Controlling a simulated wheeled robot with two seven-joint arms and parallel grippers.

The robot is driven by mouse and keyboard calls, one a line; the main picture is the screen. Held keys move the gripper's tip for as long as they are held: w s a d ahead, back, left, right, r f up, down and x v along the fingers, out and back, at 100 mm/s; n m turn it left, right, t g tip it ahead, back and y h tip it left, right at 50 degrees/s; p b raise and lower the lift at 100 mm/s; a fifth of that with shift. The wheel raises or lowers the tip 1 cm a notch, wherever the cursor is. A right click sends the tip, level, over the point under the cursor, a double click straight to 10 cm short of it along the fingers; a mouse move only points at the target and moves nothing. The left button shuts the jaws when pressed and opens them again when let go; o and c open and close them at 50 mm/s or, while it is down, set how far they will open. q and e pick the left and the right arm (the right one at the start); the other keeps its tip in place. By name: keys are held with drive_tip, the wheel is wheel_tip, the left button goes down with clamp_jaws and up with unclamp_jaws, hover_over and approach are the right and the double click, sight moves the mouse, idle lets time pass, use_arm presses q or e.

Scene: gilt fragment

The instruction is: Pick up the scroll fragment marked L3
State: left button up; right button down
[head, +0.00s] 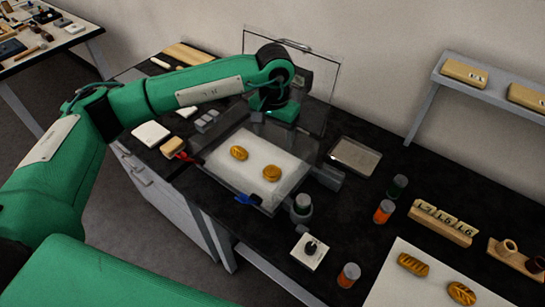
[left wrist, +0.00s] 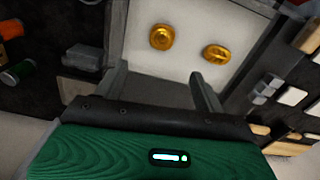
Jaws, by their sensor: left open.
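Two golden-brown, scroll-like fragments lie apart on a white pad (head: 227,178) inside a glass-sided case. One fragment (head: 238,153) is at the left and the other (head: 271,173) at the right; no mark is readable on either. In the left wrist view they appear as a rounder fragment (left wrist: 162,37) and a longer one (left wrist: 216,53). My left gripper (left wrist: 160,84) is open and empty, its fingers pointing toward the pad, apart from both fragments. In the head view it is at the case's back. Two similar fragments (head: 412,264) (head: 461,293) lie on a white sheet at right.
Orange-banded jars (head: 384,211) (head: 348,275) and a metal tray (head: 356,156) are right of the case. A raised glass panel (head: 318,75) is behind my arm. A shelf (head: 495,91) holds wooden blocks.

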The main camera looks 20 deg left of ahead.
use_arm(q)
drive_tip(key=w+f, duration=0.1)
drive_tip(key=f, duration=0.1)
drive_tip(key=p, duration=0.2)
hover_over(272, 169)
drive_tip(key=f, duration=0.3)
drive_tip(key=shift+w+d+f, duration=0.1)
drive_tip(key=shift+d+f, duration=0.1)
drive_tip(key=shift+f, duration=0.1)
drive_tip(key=shift+w+f, duration=0.25)
drive_tip(key=shift+f, duration=1.25)
drive_tip(key=shift+s+a+f+p, duration=0.1)
drive_tip(key=shift+s+f+p, duration=0.2)
drive_tip(key=shift+f+p, duration=0.45)
drive_tip(key=f+p, duration=0.2)
drive_tip(key=f, duration=0.1)
drive_tip(key=shift+s+a, duration=0.1)
drive_tip(key=shift+s, duration=0.1)
drive_tip(key=shift+f, duration=0.35)
drive_tip(key=c, duration=1.1)
drive_tip(key=shift+o, duration=0.2)
use_arm(e)
drive_tip(key=r, duration=0.5)
drive_tip(key=shift+s+a+r, duration=0.1)
drive_tip(key=shift+s+r, duration=0.1)
drive_tip(key=shift+s, duration=0.2)
